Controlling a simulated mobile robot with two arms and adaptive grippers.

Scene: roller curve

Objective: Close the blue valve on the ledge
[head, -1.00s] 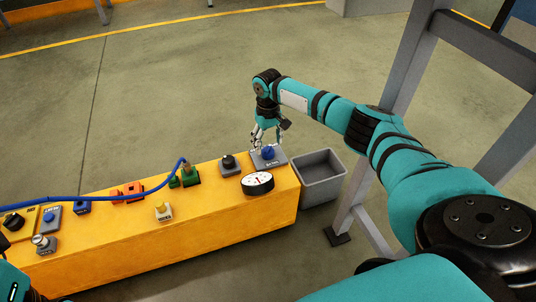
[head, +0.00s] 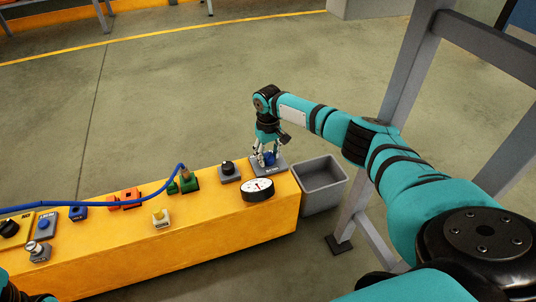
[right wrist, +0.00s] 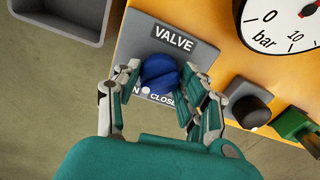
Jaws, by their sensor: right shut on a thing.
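The blue valve (head: 268,158) is a round knob on a grey plate at the right end of the yellow ledge (head: 230,222). In the right wrist view the blue valve (right wrist: 160,74) sits under the label "VALVE", with a partly hidden "CLOSE" marking below it. My right gripper (head: 266,154) is down over the valve. In the right wrist view its fingers (right wrist: 158,78) stand on both sides of the knob and are shut on it. My left gripper is out of view; only a bit of my left arm shows at the lower left corner.
A pressure gauge (head: 257,190) stands in front of the valve, and a black knob (head: 228,169) is to its left. A green connector (head: 186,181) with a blue cable (head: 100,205) lies further left. A grey bin (head: 321,184) stands right of the ledge.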

